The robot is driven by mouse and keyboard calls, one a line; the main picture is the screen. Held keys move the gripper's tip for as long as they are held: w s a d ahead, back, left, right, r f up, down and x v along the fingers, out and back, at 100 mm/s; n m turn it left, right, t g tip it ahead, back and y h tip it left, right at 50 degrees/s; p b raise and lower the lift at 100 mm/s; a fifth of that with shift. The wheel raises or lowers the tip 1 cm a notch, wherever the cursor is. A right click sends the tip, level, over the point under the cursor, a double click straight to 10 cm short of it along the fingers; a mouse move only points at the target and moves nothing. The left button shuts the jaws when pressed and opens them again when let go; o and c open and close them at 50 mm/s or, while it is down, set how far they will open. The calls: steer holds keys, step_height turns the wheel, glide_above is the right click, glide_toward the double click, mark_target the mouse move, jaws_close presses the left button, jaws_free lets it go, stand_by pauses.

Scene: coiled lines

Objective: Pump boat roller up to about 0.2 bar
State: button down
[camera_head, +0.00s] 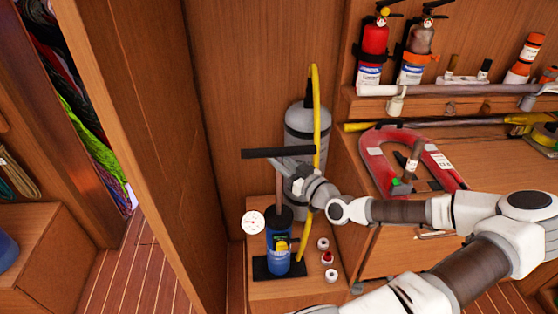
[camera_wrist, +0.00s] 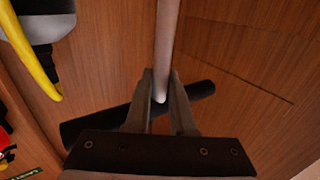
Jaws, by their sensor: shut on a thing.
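A blue hand pump (camera_head: 278,250) with a black foot stands upright on a low wooden ledge. Its black T-handle (camera_head: 262,153) is raised, with a length of rod (camera_head: 279,190) showing above the barrel. A round white gauge (camera_head: 253,222) is at its left. A grey cylinder (camera_head: 300,125), seemingly the boat roller, stands upright behind, with a yellow hose (camera_head: 316,90) arching over it. My gripper (camera_head: 285,168) is shut on the pump handle at the rod; in the wrist view the fingers (camera_wrist: 160,82) straddle the pale rod (camera_wrist: 167,40) by the black crossbar (camera_wrist: 195,93). The gauge reading is too small to tell.
Several small caps (camera_head: 327,258) sit right of the pump. A red horseshoe float (camera_head: 378,160) lies on the bench to the right, below a shelf with fire extinguishers (camera_head: 374,40). A wooden panel (camera_head: 145,130) stands at left. Floor shows at lower left.

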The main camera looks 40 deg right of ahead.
mark_target(280, 214)
steer(key=shift+f, duration=0.1)
step_height(280, 214, down, 21)
steer(key=b, duration=1.5)
steer(key=shift+s+b, duration=0.1)
steer(key=shift+b, duration=0.3)
steer(key=c, duration=0.9)
jaws_free()
steer(key=shift+o, duration=0.7)
steer(key=shift+r, duration=0.2)
steer(key=shift+s, duration=0.1)
steer(key=s+p, duration=0.2)
steer(key=s, duration=1.5)
steer(key=shift+d, duration=0.3)
